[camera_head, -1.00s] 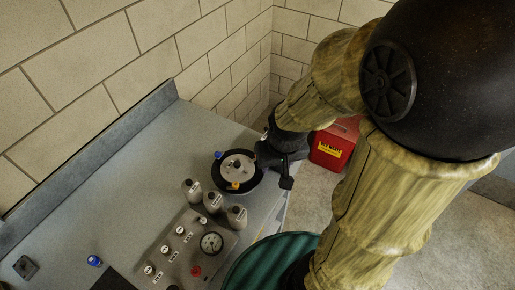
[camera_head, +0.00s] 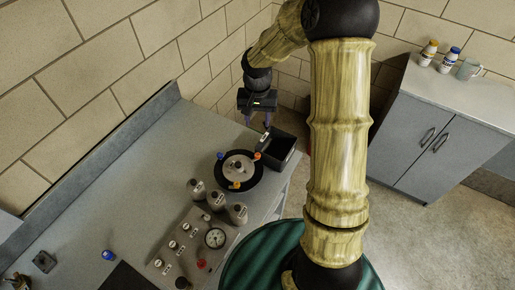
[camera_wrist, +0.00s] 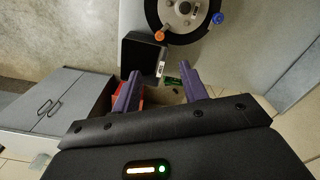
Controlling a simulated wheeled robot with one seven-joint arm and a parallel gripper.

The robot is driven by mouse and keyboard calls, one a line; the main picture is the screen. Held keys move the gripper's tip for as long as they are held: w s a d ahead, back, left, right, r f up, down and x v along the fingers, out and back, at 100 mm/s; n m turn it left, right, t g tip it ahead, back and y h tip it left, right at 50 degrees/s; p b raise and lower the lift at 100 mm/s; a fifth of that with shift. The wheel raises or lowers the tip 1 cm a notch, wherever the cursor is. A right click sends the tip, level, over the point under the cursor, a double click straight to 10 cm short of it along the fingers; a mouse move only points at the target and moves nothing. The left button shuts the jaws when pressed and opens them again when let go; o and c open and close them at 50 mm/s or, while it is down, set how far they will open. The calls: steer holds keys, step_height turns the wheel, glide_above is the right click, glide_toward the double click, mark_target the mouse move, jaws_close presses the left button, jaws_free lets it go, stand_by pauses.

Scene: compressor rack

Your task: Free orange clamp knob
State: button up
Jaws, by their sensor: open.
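The orange clamp knob (camera_head: 257,156) sits on the right rim of a round black-rimmed disc (camera_head: 218,176) with a pale hub. It also shows in the wrist view (camera_wrist: 160,34), at the disc's edge beside a black bin. A blue knob (camera_head: 220,155) and a yellow-orange knob (camera_head: 236,185) sit elsewhere on the rim; the blue one also shows in the wrist view (camera_wrist: 218,18). My gripper (camera_head: 256,123) is open and empty, above and behind the disc in the head view, apart from the knob. Its two purple fingers show in the wrist view (camera_wrist: 160,74).
The black bin (camera_head: 284,157) stands right beside the disc near the bench (camera_head: 130,200) edge. Several grey cylinders (camera_head: 217,199) and a gauge panel (camera_head: 192,240) stand in front of the disc. A grey cabinet (camera_head: 430,135) stands at the right.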

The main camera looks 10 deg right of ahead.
mark_target(258, 154)
step_height(258, 154, down, 18)
steer(key=p, duration=0.4)
steer(key=shift+r+p, duration=0.25)
steer(key=shift+p, duration=0.05)
stand_by(0.4)
jaws_close()
